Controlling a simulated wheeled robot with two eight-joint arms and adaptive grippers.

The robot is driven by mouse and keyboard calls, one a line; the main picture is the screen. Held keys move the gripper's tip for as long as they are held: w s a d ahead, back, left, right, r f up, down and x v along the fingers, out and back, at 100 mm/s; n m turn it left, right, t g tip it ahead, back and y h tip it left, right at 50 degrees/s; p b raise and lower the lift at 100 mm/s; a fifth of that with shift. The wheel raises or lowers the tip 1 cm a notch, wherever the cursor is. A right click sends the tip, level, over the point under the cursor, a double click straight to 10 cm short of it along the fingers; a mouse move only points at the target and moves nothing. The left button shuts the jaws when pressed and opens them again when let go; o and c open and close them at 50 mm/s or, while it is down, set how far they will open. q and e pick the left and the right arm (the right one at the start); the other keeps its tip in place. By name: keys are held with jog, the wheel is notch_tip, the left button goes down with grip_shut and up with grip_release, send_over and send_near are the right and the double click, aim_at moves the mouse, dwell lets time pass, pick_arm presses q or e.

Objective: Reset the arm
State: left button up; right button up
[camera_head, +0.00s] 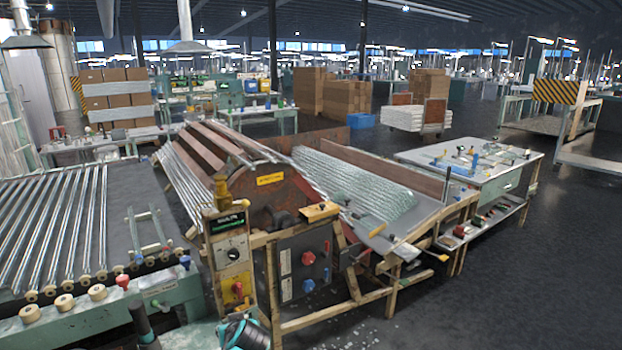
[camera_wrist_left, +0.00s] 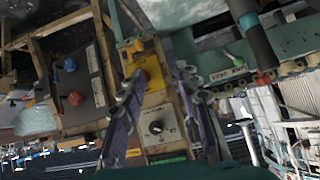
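My left gripper (camera_wrist_left: 158,72) shows in the left wrist view with its two purple-grey fingers spread apart. Nothing is between them but a view of the control post (camera_wrist_left: 160,125) behind, which appears upside down. That post has a dial and a yellow section with a red knob. In the head view, a teal and black part at the bottom edge (camera_head: 243,334) looks like the end of my left arm, in front of the same post (camera_head: 232,255); its fingers cannot be made out there. My right arm and gripper are in neither view.
A roller bench with glass tubes (camera_head: 75,225) stands at the left. A wood-framed machine with a grey switch panel (camera_head: 305,262) and a sloping tray of glass tubes (camera_head: 355,185) fills the middle. A white worktable (camera_head: 500,160) stands at the right. Dark floor at the lower right is clear.

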pick_arm(q)
jog(key=s+d+r+m+h, duration=0.1)
jog(key=s+m+h, duration=0.1)
jog(key=s, duration=1.1)
jog(key=s+d+m+g+h, duration=0.1)
jog(key=s+d+m+h, duration=0.1)
jog(key=s, duration=1.1)
jog(key=shift+d+r+g+h, duration=0.3)
jog(key=shift+r+h, duration=0.1)
jog(key=shift+h, duration=0.1)
jog(key=shift+s+a, duration=0.1)
jog(key=shift+a, duration=0.05)
